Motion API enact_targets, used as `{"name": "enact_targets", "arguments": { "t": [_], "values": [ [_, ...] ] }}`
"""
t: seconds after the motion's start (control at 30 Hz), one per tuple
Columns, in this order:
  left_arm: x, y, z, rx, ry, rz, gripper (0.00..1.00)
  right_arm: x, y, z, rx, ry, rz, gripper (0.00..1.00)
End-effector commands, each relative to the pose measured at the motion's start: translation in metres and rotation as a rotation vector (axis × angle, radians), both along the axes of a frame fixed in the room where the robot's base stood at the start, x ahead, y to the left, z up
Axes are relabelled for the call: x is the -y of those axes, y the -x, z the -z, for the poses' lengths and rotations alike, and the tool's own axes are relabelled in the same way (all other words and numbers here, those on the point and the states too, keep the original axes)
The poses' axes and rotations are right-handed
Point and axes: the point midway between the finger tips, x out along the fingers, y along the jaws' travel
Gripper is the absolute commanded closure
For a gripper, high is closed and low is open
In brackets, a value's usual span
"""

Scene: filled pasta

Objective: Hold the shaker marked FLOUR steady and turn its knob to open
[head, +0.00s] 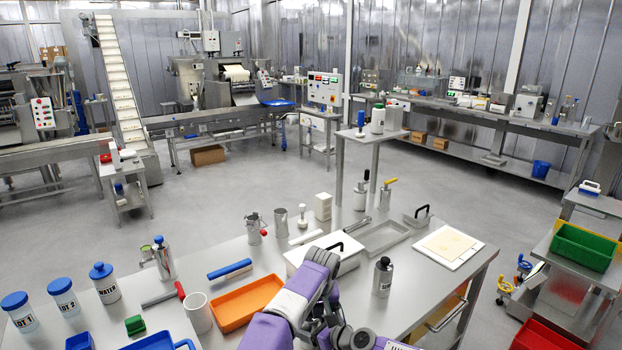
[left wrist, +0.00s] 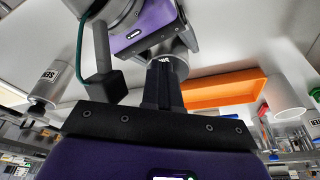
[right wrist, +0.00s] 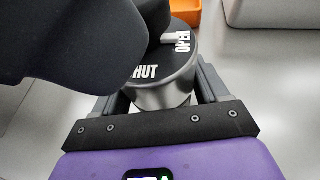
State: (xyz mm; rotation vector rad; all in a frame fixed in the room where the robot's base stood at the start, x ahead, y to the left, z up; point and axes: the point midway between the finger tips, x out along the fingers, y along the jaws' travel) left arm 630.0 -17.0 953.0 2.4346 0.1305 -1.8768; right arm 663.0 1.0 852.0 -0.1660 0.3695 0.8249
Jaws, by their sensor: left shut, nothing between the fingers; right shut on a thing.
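In the right wrist view, a metal shaker (right wrist: 165,98) with a black lid (right wrist: 160,68) stands between the fingers of my right gripper (right wrist: 158,92), which is shut on its body. The lid reads OPEN, and SHUT with its first letter covered. A small pale mark (right wrist: 170,38) shows beside OPEN. Dark parts of my left gripper cover the lid's left and far side and hide most of the knob. No FLOUR label shows. In the left wrist view, my left gripper (left wrist: 163,80) is shut and empty, its fingers pointing at the lid. In the head view, my purple arms hide the shaker.
An orange tray (head: 246,305) and a white mug (head: 198,313) are to the left. A white lidded box (head: 320,249) is behind my arms. A cream board (head: 447,246) lies at the right.

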Motion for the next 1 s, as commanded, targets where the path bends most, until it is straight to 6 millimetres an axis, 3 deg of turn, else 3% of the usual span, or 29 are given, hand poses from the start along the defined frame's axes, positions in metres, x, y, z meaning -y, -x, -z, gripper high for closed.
{"name": "enact_targets", "arguments": {
  "t": [0.17, 0.6, 1.0],
  "values": [
    [0.002, 0.002, -0.007, -0.001, 0.001, 0.0, 1.0, 0.001, 0.0, 0.001, -0.004, -0.001, 0.002, 0.7],
    [0.003, 0.003, -0.054, -0.004, 0.001, 0.001, 1.0, 0.003, -0.002, 0.001, -0.002, -0.001, 0.008, 0.7],
    [0.003, 0.004, -0.059, -0.007, 0.001, 0.002, 1.0, 0.003, -0.002, 0.001, -0.001, -0.001, 0.009, 0.7]
  ]
}}
